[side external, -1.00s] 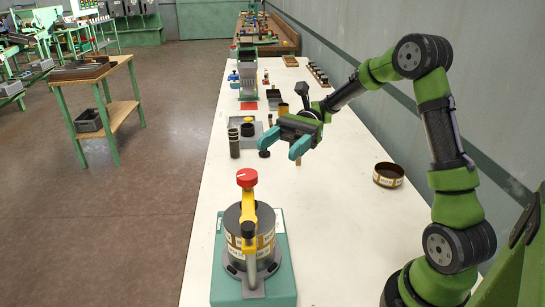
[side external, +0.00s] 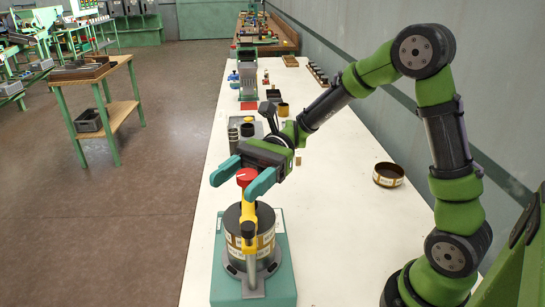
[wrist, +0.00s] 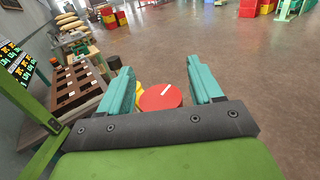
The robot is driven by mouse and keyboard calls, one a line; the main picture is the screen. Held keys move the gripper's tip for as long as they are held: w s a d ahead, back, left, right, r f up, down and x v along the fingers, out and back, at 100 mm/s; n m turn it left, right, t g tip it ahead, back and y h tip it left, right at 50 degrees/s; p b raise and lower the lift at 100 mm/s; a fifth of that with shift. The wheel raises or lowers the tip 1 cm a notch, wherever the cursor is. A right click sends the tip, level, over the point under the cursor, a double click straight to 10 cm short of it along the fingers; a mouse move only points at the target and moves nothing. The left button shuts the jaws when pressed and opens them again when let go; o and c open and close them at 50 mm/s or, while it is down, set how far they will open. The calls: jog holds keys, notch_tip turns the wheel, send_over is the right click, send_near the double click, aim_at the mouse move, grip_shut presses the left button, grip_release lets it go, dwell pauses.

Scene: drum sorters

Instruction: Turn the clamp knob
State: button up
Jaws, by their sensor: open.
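The clamp knob (side external: 246,176) is red with a white line on top. It sits atop a yellow clamp arm (side external: 249,220) over a dark drum with tan labels (side external: 232,238) on a teal base (side external: 283,277). My gripper (side external: 237,184) has teal fingers and is open, with one finger on each side of the knob in the side view. In the wrist view the red knob (wrist: 161,97) shows between the open fingers (wrist: 163,88), with a gap on each side. The knob's lower part is hidden in the wrist view.
The white table (side external: 335,240) is clear to the right of the clamp, apart from an open round drum (side external: 388,175). Behind my gripper stand a dark cylinder (side external: 233,138), a small grey machine (side external: 247,72) and other small parts. A wall runs along the right.

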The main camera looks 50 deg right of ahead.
jog(key=c, duration=1)
jog(key=shift+o, duration=0.2)
jog(key=shift+t, duration=0.4)
jog(key=m+t, duration=0.1)
jog(key=t, duration=0.1)
jog(key=m+t, duration=0.3)
jog(key=t, duration=0.1)
jog(key=shift+w+m, duration=0.3)
jog(key=shift+w, duration=0.1)
jog(key=shift+w+d+m+t+h, duration=0.15)
jog(key=shift+m+t+h, duration=0.5)
jog(key=shift+t, duration=0.55)
jog(key=shift+w+m+t+h, duration=0.1)
jog(key=shift+m+t+h, duration=0.35)
jog(key=shift+m+t, duration=0.6)
jog(key=shift+w+t, duration=0.1)
jog(key=shift+t, duration=0.35)
